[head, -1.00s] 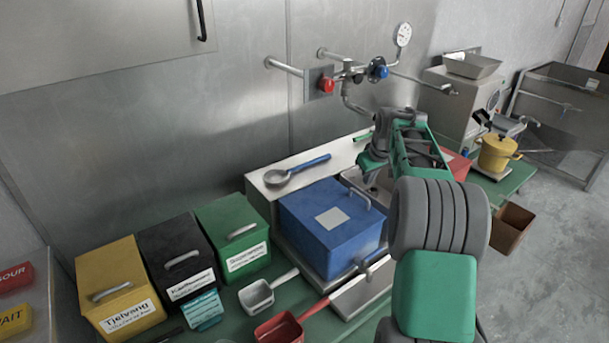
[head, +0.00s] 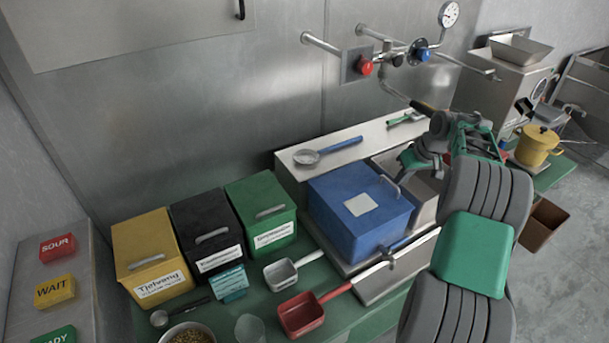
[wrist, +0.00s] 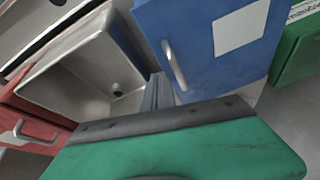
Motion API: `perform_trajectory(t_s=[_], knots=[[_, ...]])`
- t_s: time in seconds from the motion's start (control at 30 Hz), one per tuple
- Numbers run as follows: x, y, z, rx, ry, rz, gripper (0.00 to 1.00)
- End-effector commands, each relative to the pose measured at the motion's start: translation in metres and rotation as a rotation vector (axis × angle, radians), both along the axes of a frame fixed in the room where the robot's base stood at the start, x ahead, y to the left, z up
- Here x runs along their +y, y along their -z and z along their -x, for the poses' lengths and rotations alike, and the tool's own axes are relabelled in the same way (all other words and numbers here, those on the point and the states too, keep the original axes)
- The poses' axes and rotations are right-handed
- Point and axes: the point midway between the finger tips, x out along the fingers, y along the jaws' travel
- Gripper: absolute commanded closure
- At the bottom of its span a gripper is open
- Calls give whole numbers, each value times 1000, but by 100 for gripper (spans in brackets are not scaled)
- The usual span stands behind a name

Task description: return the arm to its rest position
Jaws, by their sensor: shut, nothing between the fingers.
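My green and grey arm (head: 472,255) rises on the right in the head view and bends at the top. My gripper (head: 408,163) hangs over the bench beside the blue box (head: 335,205) and the steel sink (head: 425,195). In the wrist view my gripper (wrist: 157,90) is shut, its thin grey fingers together with nothing held. There the blue box (wrist: 258,45) with its handle is just beyond and right of the fingers, and the sink (wrist: 85,80) is on the left. I cannot tell how high the fingertips are.
Yellow (head: 150,250), black (head: 205,235) and green (head: 258,212) lidded boxes stand left. Red (head: 303,315) and white (head: 292,272) scoops lie in front. A blue-handled ladle (head: 325,150) lies on the back shelf, below pipes with a red knob (head: 365,67). A yellow pot (head: 537,145) stands right.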

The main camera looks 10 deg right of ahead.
Motion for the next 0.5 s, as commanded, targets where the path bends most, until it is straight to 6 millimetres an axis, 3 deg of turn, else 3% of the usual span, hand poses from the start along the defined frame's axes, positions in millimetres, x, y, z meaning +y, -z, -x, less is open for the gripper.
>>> perform_trajectory(t_s=[0.17,0.5], knots=[[-2,-12,4,-4,0,2,100],[-12,-68,26,-1,1,0,100]])
